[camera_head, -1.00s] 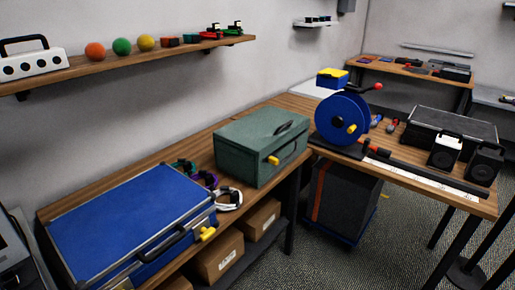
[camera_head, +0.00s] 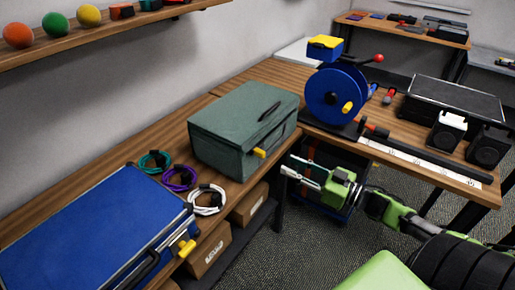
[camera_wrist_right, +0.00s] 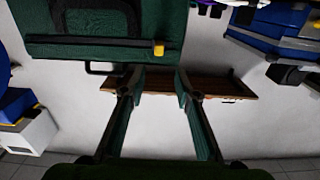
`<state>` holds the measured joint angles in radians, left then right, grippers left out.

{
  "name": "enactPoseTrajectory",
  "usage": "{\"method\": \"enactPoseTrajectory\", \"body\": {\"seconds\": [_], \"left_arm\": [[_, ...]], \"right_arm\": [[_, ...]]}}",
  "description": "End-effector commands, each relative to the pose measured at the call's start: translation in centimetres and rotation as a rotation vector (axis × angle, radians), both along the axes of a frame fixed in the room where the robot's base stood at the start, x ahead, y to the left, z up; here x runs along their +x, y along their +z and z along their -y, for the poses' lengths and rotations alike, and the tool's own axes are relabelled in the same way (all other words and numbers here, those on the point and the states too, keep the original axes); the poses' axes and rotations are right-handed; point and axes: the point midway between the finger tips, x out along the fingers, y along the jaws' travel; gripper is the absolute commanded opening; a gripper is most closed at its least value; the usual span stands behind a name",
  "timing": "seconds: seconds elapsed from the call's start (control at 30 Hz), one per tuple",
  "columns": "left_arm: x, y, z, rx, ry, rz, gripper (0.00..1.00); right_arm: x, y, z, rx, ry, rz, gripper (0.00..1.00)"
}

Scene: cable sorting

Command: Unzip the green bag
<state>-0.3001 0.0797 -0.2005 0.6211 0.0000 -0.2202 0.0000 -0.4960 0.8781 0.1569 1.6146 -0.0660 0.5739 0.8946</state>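The green bag (camera_head: 228,142) stands closed on the wooden bench in the head view, with a dark handle on its top. A yellow zipper pull (camera_head: 259,152) sticks out from its right side. My right gripper (camera_head: 288,167) is to the right of the bag, slightly lower than the pull, with its fingers apart and nothing between them. In the right wrist view the bag (camera_wrist_right: 95,22) fills the upper left, and the yellow pull (camera_wrist_right: 158,48) shows beyond the open fingertips (camera_wrist_right: 158,78). The gripper appears apart from the pull. My left gripper is not in view.
A blue case (camera_head: 95,225) with a yellow pull lies left of the bag. Green, purple and white cable coils (camera_head: 207,200) lie between them. A blue reel (camera_head: 335,95) stands behind the gripper on the right table. Cardboard boxes (camera_head: 208,250) sit under the bench.

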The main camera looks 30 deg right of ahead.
Motion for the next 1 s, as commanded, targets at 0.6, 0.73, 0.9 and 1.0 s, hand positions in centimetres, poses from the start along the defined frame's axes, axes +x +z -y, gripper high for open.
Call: {"method": "enactPoseTrajectory", "body": {"seconds": [0.6, 0.73, 0.9, 1.0], "left_arm": [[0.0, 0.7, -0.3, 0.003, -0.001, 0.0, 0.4], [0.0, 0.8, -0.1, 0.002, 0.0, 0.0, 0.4], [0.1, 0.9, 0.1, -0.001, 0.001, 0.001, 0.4], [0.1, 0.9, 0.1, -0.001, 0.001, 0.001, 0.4]], "right_arm": [[8.7, 0.2, -3.4, 0.0, -0.005, 0.003, 0.29], [10.0, 0.1, -4.0, 0.001, -0.005, 0.002, 0.29], [11.0, 0.1, -4.4, -0.001, -0.004, 0.0, 0.29], [11.2, 0.0, -4.6, -0.001, -0.004, -0.001, 0.29]]}}
